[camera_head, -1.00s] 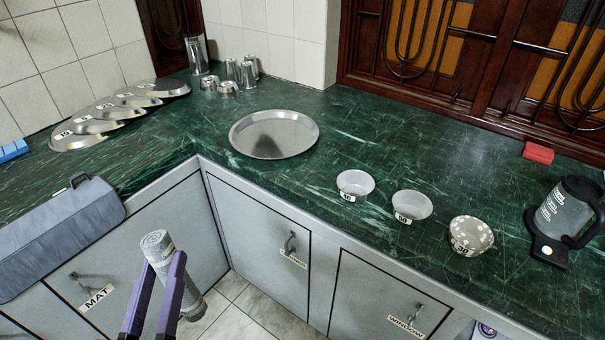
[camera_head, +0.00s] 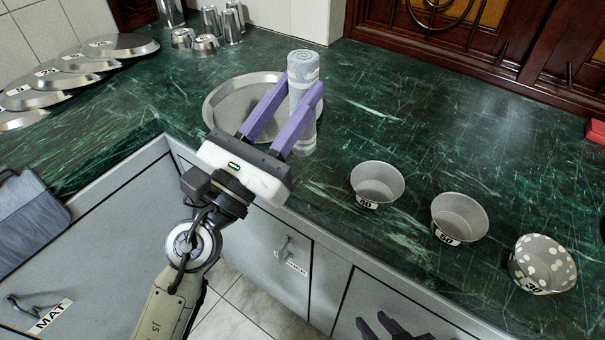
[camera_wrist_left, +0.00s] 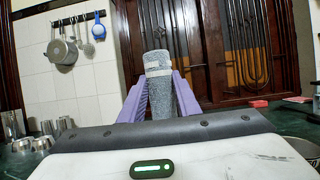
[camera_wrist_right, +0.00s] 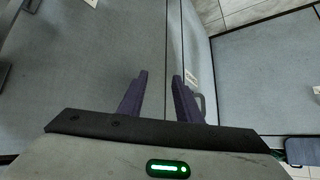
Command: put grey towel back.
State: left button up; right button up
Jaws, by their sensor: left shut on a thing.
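The grey towel (camera_head: 303,68) is a rolled, speckled cylinder with pale bands. It stands roughly upright beside the right rim of the round steel plate in the head view. My left gripper (camera_head: 302,92) is shut on it, with a purple finger on each side. The towel also shows between the fingers in the left wrist view (camera_wrist_left: 159,85). I cannot tell whether its lower end touches the counter. My right gripper (camera_wrist_right: 158,75) is open and empty in front of the grey cabinet doors. Its fingertips show at the bottom of the head view (camera_head: 375,322).
The green counter (camera_head: 400,120) holds the steel plate (camera_head: 225,105) and three numbered bowls, 40 (camera_head: 377,183), 50 (camera_head: 458,217) and 30 (camera_head: 542,264). Steel cups (camera_head: 207,44) and several lids (camera_head: 110,46) stand at the back left. Counter behind the bowls is clear.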

aim_at(297, 149)
pick_arm(q)
jog(key=shift+w+d+f+b, duration=0.1)
jog(key=shift+d+f+b, duration=0.05)
jog(key=shift+f+b, duration=0.25)
notch_tip(297, 149, down, 5)
jog(key=b, duration=0.4)
jog(key=shift+f+b, duration=0.2)
jog(key=shift+b, duration=0.1)
jog(key=shift+f+b, duration=0.45)
jog(key=shift+f, duration=0.05)
notch_tip(297, 149, down, 3)
jog(key=b, duration=0.2)
jog(key=shift+b, duration=0.4)
jog(key=shift+r, duration=0.2)
jog(key=shift+f, duration=0.15)
jog(key=o, duration=0.7)
jog(key=shift+c, duration=0.2)
jog(key=o, duration=0.4)
